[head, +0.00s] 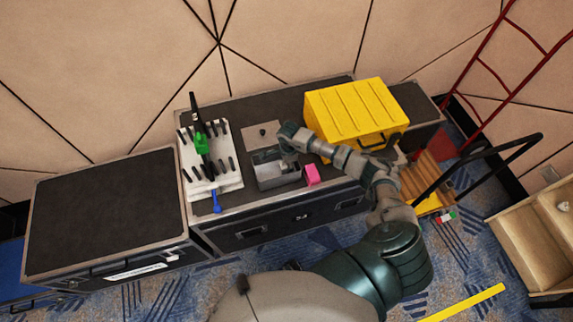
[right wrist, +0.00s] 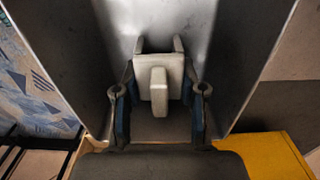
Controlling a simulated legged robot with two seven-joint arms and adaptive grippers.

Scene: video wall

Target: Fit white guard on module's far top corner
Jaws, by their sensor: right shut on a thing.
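My right gripper (head: 291,152) reaches down into an open grey metal bin (head: 273,182) on the black case. In the right wrist view my right gripper (right wrist: 160,108) is shut on the white guard (right wrist: 158,84), a small pale block with two prongs and a raised middle rib, inside the grey walls. The head view hides the guard behind the gripper. A thin dark upright panel, which looks like the module (head: 197,118), stands on a white pegged board (head: 228,184) to the left, with a green clamp (head: 202,144) on it. My left gripper is out of view.
A grey plate with a knob (head: 262,133) lies behind the bin. A pink block (head: 312,174) is at its right and a yellow case (head: 355,110) behind that. A blue handle (head: 216,203) sticks out at the board's front. The left black case (head: 105,215) is bare.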

